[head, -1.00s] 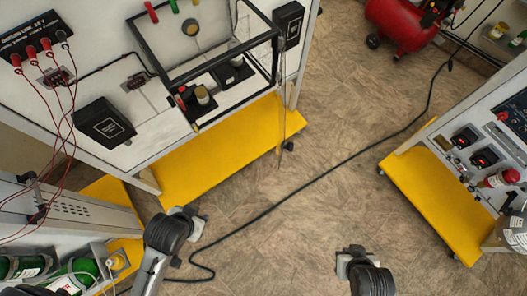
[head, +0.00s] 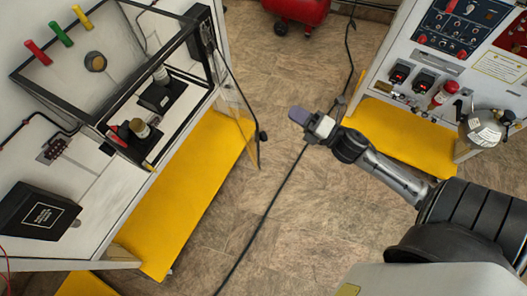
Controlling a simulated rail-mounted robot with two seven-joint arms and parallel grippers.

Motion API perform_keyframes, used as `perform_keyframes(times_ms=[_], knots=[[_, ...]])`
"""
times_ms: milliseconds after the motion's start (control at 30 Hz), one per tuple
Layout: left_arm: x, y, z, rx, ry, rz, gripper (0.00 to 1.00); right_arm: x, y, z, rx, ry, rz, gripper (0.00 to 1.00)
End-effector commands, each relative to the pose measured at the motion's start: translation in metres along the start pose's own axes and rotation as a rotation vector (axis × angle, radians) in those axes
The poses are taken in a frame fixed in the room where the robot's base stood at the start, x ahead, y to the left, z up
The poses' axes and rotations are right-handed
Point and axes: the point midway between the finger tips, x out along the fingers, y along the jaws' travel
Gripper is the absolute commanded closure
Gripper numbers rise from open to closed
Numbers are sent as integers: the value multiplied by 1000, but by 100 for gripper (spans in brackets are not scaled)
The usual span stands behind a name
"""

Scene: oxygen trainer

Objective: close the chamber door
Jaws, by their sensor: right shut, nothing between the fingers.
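The chamber is a black-framed box (head: 178,65) with clear panes on the white trainer bench at the left. Black blocks with small jars stand inside it. My right gripper (head: 298,116) is shut and empty. It is over the floor to the right of the chamber, well apart from it, with its arm coming in from the lower right. My left gripper is out of view.
A second bench (head: 420,90) with switches and a round metal vessel (head: 482,130) stands at the right. A red compressor (head: 297,9) is at the back. Yellow base shelves (head: 190,190) edge the benches. A black cable (head: 283,190) crosses the otherwise clear floor.

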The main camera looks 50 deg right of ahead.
Motion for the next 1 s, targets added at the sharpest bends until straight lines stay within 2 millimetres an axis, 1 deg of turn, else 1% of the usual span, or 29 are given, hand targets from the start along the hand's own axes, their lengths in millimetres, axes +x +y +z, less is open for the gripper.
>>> perform_keyframes(times_ms=[33,100,200,300,400,600,700,867,1000], knots=[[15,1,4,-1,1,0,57,-2,-4,-2,-138,79,79,100],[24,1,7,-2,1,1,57,-5,0,-6,-318,187,190,100],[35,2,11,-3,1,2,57,-15,2,-13,-542,332,336,100],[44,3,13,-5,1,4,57,-27,-1,-18,-720,458,464,100],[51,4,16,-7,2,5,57,-40,-5,-21,-850,561,568,100],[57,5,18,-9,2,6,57,-56,-11,-23,-988,685,695,100],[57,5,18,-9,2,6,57,-58,-11,-26,-1013,711,722,100],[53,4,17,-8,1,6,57,-49,-6,-40,-1022,721,735,100],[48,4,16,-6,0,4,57,-34,0,-61,-1020,719,735,100]])
